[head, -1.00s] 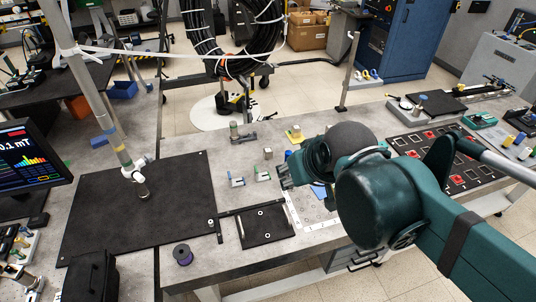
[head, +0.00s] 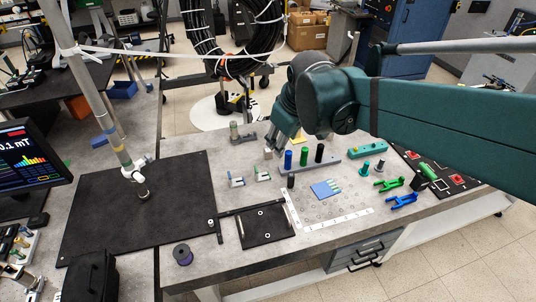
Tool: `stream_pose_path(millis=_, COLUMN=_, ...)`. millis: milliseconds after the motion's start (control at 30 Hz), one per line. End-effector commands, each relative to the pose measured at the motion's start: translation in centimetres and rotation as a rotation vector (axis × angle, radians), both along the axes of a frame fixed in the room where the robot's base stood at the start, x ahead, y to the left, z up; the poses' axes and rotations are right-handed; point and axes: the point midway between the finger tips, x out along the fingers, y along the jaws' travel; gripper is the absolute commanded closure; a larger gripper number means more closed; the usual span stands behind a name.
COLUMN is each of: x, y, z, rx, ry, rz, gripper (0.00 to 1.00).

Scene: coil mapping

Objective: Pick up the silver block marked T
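A small silver-grey block (head: 268,153) stands on the grey bench, left of the blue and green cylinders. I cannot read any T on it at this size. My gripper (head: 274,142) is pointed down at the block from behind and above, its fingertips close to the block's top. I cannot tell whether they touch it or how far apart the fingers are.
A grey rack with blue, green and black cylinders (head: 304,157) stands just right of the block. A blue card (head: 326,189) and a black tray (head: 262,229) are nearer. A black mat (head: 120,210) lies left.

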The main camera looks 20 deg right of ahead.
Motion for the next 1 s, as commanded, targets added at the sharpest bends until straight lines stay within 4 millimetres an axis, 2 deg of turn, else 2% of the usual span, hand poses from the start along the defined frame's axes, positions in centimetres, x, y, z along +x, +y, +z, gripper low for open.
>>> stream_pose_path(millis=567, x=8.6, y=-0.9, z=-2.6, rx=-0.095, ry=0.106, rz=0.239, gripper=0.62)
stream_pose_path(millis=1000, x=14.9, y=-1.6, z=-6.3, rx=-0.149, ry=0.186, rz=0.43, gripper=0.62)
